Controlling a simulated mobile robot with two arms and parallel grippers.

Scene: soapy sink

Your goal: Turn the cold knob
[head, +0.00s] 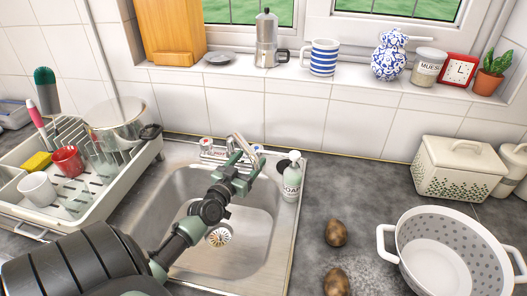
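The tap (213,151) stands at the back edge of the sink. Its left knob (206,142) has a reddish mark, and its right knob (257,147) has a bluish mark, which fits the cold knob. My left gripper (246,158) is over the back of the sink, just in front of the right knob, and partly covers the tap and spout. Its two fingers look apart, with nothing visibly held between them. I cannot tell whether a finger touches the knob. My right gripper is not in view.
A soap bottle (291,178) stands close to the right of my gripper, on the sink's edge. A dish rack (100,190) with a pot and cups is at the left. A white colander (440,255) and potatoes (336,232) lie on the right counter. The basin (255,235) holds water.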

